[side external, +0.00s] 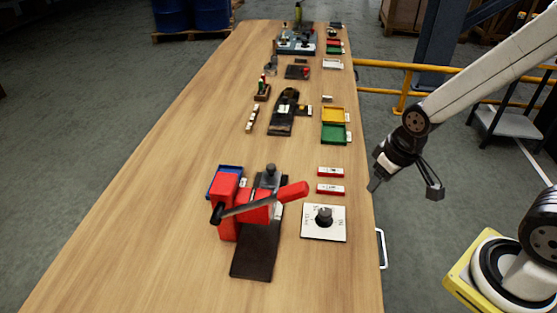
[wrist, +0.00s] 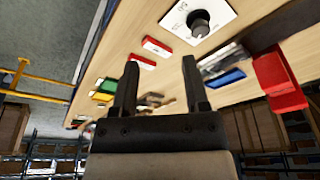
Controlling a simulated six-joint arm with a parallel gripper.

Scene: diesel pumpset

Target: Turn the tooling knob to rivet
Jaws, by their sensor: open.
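The tooling knob is a dark round knob (side external: 323,215) on a square white plate (side external: 313,231) at the near right of the wooden table. It also shows at the top of the wrist view (wrist: 200,22), on its white plate (wrist: 178,20). The small print on the plate is too small to read. My gripper (side external: 405,190) is open and empty, in the air off the table's right edge, right of the knob and apart from it. In the wrist view my gripper's two fingers (wrist: 160,85) stand wide apart with nothing between them.
A red press with a long lever (side external: 262,203) stands left of the knob on a dark base (side external: 258,250). Two red labelled blocks (side external: 330,180) lie behind the plate. Green and yellow trays (side external: 335,134) sit farther back. A yellow rail (side external: 400,100) runs beyond the table's right side.

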